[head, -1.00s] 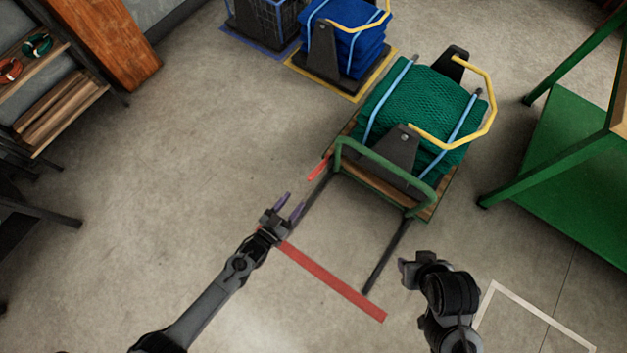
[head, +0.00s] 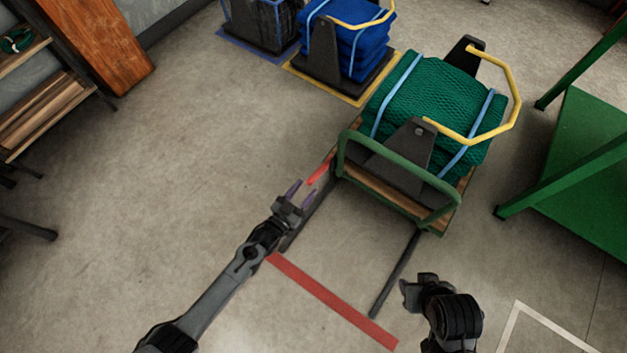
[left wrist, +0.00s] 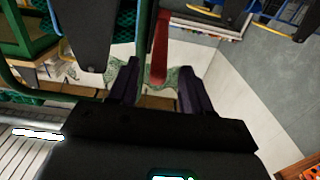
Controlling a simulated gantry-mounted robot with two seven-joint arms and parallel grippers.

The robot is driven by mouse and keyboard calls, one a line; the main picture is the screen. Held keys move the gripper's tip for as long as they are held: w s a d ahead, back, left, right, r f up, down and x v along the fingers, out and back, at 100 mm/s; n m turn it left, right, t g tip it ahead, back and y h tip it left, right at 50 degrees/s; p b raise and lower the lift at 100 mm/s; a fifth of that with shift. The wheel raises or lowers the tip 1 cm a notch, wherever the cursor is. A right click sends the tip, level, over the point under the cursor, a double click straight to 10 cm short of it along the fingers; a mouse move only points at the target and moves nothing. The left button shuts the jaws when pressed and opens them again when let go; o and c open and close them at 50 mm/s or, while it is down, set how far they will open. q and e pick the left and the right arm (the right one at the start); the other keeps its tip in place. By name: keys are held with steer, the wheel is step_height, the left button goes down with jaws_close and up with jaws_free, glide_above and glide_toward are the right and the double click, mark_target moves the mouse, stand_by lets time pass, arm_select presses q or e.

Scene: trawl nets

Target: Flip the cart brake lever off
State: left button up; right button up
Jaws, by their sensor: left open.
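The cart (head: 440,215) has a wooden deck, a green tubular handle (head: 345,150) and a load of green netting. The red brake lever (head: 319,173) sticks out at the cart's left corner, by the handle's foot. In the left wrist view the red lever (left wrist: 160,45) stands upright, with its lower end between the finger tips in the picture. My left gripper (head: 301,195) is open and empty, just short of the lever; its purple fingers also show in the left wrist view (left wrist: 157,78). My right gripper (head: 408,289) hangs right of the cart's tow bars, its jaws unclear.
Dark bars (head: 396,275) run from the cart toward me. A red floor stripe (head: 330,300) crosses below them. Blue netting (head: 352,50) stands on another cart behind. A green table (head: 590,170) is at right, wooden shelves (head: 45,110) at left. The floor at left is clear.

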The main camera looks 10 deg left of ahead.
mark_target(313, 179)
arm_select(q)
steer(key=b+x, duration=0.2)
steer(key=x, duration=0.2)
steer(key=shift+w+d+f, duration=0.1)
steer(key=shift+w+d, duration=0.05)
steer(key=shift+w, duration=0.15)
steer(key=shift+w+d, duration=0.25)
steer(key=shift+w, duration=0.15)
steer(key=shift+c, duration=0.5)
jaws_close()
